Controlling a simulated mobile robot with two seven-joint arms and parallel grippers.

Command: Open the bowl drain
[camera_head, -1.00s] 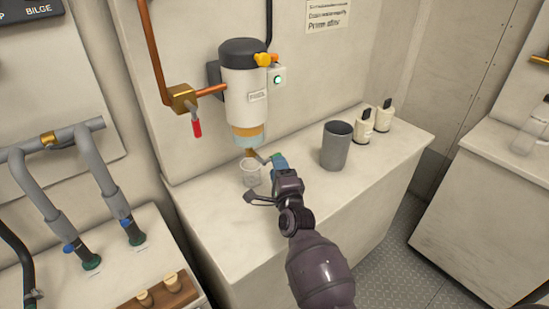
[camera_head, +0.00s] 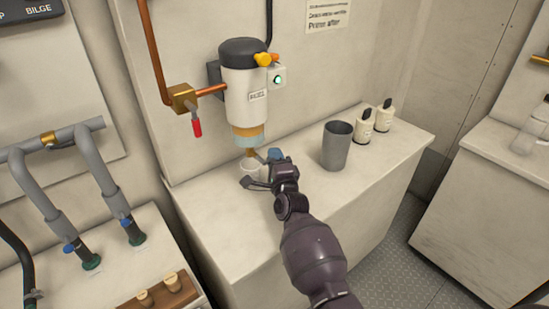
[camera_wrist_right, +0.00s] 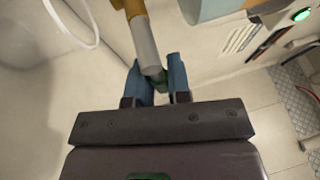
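The filter's clear bowl (camera_head: 249,141) hangs under a white canister with a dark cap. A brass drain fitting (camera_head: 251,153) comes out of its bottom; it also shows in the wrist view (camera_wrist_right: 133,8). In the wrist view a grey stem (camera_wrist_right: 147,46) leads from it to a dark green end (camera_wrist_right: 160,79). My right gripper (camera_head: 273,156) is beside the drain. Its two blue fingertips (camera_wrist_right: 157,68) stand on both sides of the green end, close to it. Whether they press on it is unclear. My left gripper is in neither view.
A grey beaker (camera_head: 336,146) and two small white bottles (camera_head: 364,126) stand to the right on the counter (camera_head: 300,190). A red-handled valve (camera_head: 196,127) is on the copper pipe at left.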

